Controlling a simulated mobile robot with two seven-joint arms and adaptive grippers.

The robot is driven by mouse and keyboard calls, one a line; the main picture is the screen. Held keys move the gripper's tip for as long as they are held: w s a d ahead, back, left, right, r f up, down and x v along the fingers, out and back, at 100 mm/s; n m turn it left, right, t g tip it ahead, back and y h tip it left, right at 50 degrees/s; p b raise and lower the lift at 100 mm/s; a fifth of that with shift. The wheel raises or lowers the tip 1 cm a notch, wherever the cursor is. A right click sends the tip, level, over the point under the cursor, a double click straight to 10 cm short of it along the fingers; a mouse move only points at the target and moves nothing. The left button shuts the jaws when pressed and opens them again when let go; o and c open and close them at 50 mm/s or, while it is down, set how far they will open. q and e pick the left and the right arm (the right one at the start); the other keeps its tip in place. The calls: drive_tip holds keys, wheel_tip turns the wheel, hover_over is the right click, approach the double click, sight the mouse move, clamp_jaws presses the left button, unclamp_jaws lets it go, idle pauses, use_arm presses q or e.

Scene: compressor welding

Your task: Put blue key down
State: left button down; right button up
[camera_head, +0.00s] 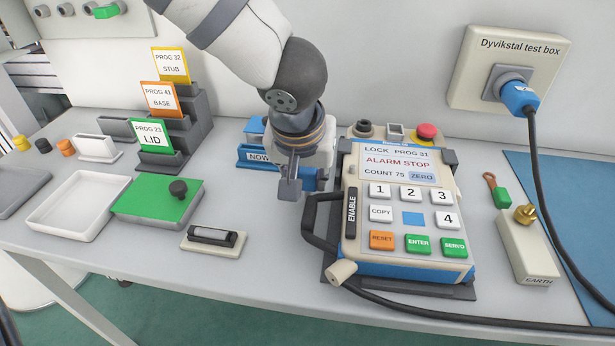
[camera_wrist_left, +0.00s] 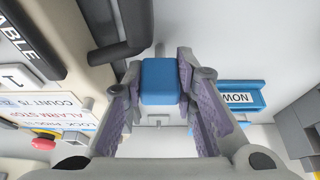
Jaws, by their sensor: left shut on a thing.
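My left gripper (camera_head: 302,184) is shut on the blue key (camera_head: 309,179), just left of the teach pendant (camera_head: 350,262) and in front of the blue NOW holder (camera_head: 246,152). In the left wrist view the blue key (camera_wrist_left: 159,82) sits between both fingertips, with the NOW holder (camera_wrist_left: 238,97) to its right. The pendant has white, orange and green keys and a blue square (camera_head: 413,219) in the middle row. I cannot tell whether the held key touches the table. My right gripper is not in view.
The pendant's black handle (camera_head: 310,222) stands close beside the gripper. Left are a small fuse-like block (camera_head: 212,238), a green lid (camera_head: 155,204), a white tray (camera_head: 75,208) and a card rack (camera_head: 198,115). An earth block (camera_head: 527,250) and cable lie right.

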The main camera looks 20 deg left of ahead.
use_arm(q)
drive_tip(key=shift+f, duration=0.25)
drive_tip(key=c, duration=1.3)
unclamp_jaws()
drive_tip(key=v, duration=1.2)
drive_tip(key=shift+s, duration=0.15)
drive_tip(key=shift+r, duration=0.1)
